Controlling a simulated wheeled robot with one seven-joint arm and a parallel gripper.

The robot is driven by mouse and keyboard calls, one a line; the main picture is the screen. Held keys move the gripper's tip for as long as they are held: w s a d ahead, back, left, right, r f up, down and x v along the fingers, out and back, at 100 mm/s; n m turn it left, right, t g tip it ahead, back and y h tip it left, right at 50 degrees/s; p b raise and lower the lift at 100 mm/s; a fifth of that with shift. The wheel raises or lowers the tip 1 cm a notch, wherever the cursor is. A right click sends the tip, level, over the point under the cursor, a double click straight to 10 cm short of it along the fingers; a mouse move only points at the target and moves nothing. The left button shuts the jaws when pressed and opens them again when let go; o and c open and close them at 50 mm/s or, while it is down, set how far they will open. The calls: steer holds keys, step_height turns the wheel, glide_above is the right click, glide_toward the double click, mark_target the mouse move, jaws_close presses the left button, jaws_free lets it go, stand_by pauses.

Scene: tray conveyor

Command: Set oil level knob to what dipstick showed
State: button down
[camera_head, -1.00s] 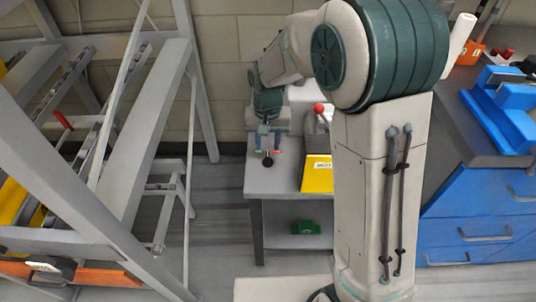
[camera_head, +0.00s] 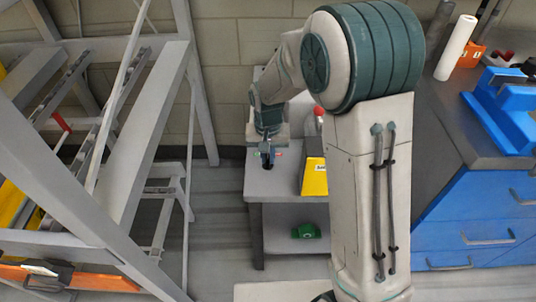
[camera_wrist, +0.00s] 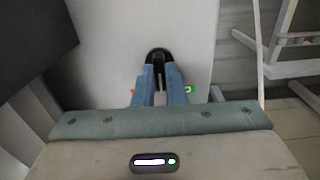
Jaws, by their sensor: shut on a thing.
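A round black knob (camera_wrist: 156,53) sits on the top of a light grey bench (camera_head: 285,183). My gripper (camera_wrist: 158,72) reaches down over it with its two blue fingers, shut on the knob. A green mark (camera_wrist: 189,89) shows to the right of the fingers and a bit of red mark (camera_wrist: 133,91) to the left in the wrist view. In the head view my gripper (camera_head: 267,157) hides most of the knob. I cannot read the knob's setting, and I cannot make out a dipstick.
A yellow block with a label (camera_head: 314,178) and a red ball (camera_head: 318,111) are right of the gripper. A green object (camera_head: 306,231) lies on the bench's lower shelf. A grey conveyor frame (camera_head: 140,120) stands left, blue drawers (camera_head: 480,215) right.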

mark_target(267, 158)
steer(key=n+p, duration=0.1)
steer(key=n, duration=0.3)
steer(key=shift+a+r, duration=0.1)
steer(key=shift+n+p, duration=0.85)
steer(key=shift+n, duration=1.55)
steer(key=shift+a, duration=0.1)
steer(key=c, duration=1.5)
jaws_free()
step_height(267, 158, up, 14)
steer(key=shift+f+p, duration=0.15)
steer(key=shift+p, duration=1.05)
